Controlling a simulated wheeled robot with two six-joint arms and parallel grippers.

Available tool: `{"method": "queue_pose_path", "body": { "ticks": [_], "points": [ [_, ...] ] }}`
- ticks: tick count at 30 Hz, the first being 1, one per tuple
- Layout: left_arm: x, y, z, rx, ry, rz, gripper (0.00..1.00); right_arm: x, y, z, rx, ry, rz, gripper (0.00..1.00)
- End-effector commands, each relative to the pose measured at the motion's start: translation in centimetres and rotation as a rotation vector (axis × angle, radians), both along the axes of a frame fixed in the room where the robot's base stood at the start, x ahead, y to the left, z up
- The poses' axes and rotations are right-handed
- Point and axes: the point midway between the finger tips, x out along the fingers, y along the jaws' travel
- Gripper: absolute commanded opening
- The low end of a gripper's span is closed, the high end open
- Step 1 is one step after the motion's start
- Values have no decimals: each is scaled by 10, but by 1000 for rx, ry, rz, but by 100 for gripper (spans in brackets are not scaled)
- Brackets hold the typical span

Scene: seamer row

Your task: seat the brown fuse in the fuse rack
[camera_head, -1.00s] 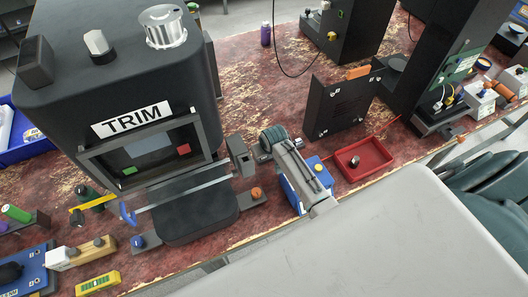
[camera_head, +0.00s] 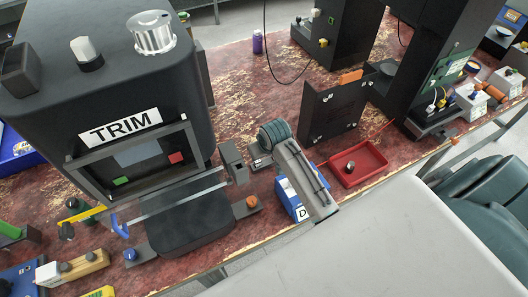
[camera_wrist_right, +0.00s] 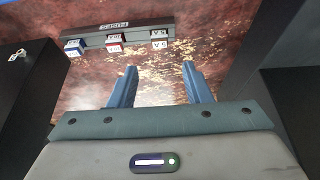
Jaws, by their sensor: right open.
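In the right wrist view, a grey fuse rack (camera_wrist_right: 136,32) lies ahead on the worn red bench, its FUSES label upside down. Several small blocks with white faces sit along it. One at the left has a blue part, one in the middle has a red part, and the right one (camera_wrist_right: 159,44) looks dark, perhaps brown. I cannot tell for sure which is the brown fuse. My right gripper (camera_wrist_right: 161,72) is open and empty, its two blue fingers pointing toward the rack but short of it. In the head view its fingers are hidden. My left gripper is out of view.
Dark upright walls flank my right gripper in the wrist view. In the head view, the TRIM machine (camera_head: 100,82) stands left of my arm and a black panel (camera_head: 330,108) to its right. A red tray (camera_head: 377,166) and a blue box (camera_head: 290,200) are close by.

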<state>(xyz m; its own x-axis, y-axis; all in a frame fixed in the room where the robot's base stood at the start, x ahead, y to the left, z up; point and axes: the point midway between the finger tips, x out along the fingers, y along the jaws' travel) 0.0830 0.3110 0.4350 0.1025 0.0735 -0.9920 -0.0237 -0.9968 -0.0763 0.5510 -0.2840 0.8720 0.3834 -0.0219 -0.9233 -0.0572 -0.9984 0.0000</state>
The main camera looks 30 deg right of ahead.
Motion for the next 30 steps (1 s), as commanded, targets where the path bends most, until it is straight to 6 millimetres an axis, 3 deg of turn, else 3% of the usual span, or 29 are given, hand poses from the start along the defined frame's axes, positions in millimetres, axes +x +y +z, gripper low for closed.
{"method": "queue_pose_path", "body": {
  "ticks": [7,25,28,30],
  "points": [
    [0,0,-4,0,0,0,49,-9,0,22,-1,0,0,44],
    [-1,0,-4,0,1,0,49,-12,0,23,-1,2,1,44],
    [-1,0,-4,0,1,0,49,-27,1,20,-7,6,7,44],
    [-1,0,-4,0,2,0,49,-49,2,16,-15,15,15,44]
  ]
}}
